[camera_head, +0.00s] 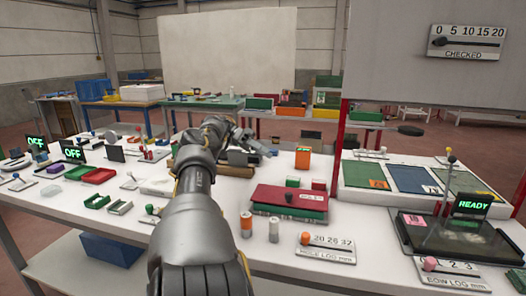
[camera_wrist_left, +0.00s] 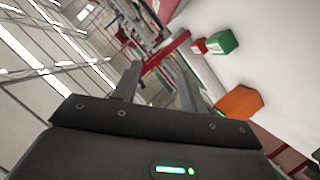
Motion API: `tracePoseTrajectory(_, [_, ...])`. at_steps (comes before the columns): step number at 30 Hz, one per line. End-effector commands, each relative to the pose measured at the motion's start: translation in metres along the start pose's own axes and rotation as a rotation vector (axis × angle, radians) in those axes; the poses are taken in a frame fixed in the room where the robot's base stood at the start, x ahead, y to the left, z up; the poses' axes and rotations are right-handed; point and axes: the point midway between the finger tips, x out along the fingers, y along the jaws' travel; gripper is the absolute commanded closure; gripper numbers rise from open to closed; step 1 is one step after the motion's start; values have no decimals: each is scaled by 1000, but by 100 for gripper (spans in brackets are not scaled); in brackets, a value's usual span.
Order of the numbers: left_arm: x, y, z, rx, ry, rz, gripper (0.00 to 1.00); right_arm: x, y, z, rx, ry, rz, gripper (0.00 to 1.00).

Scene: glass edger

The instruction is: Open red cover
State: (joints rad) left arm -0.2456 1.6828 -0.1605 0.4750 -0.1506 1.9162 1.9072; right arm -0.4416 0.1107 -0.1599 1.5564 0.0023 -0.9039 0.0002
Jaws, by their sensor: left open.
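The red cover (camera_head: 283,196) is a flat red lid with a dark knob (camera_head: 289,198) on top. It lies closed over a green base (camera_head: 300,214) on the white table, right of my left arm in the head view. My left gripper (camera_head: 266,149) is behind and to the left of the cover, above the table and apart from it. In the left wrist view its two fingers (camera_wrist_left: 158,88) are spread with nothing between them. I cannot make out the cover in the wrist view. My right gripper is not in view.
An orange box (camera_head: 303,158) stands behind the cover; it also shows in the wrist view (camera_wrist_left: 240,102). Small green (camera_head: 292,182) and dark red (camera_head: 318,185) blocks sit nearby. Two small cylinders (camera_head: 246,224) and a gauge plate (camera_head: 325,248) stand in front. A red post (camera_head: 337,150) rises to the right.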

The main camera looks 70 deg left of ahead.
Motion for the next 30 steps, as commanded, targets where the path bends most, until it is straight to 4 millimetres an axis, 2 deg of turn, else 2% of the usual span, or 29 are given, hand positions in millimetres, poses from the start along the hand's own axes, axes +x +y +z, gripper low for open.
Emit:
tracePoseTrajectory(2, [-1, 2, -2, -1, 0, 0, 57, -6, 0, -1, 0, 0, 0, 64])
tracePoseTrajectory(11, [0, 0, 0, 0, 0, 0, 57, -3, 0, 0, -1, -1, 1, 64])
tracePoseTrajectory(17, [0, 0, 0, 0, 0, 0, 57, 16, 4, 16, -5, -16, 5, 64])
tracePoseTrajectory(21, [-10, 21, -25, 6, -1, -2, 57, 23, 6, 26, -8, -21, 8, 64])
tracePoseTrajectory(30, [-7, 40, -31, 6, -1, 7, 57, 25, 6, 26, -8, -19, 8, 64])
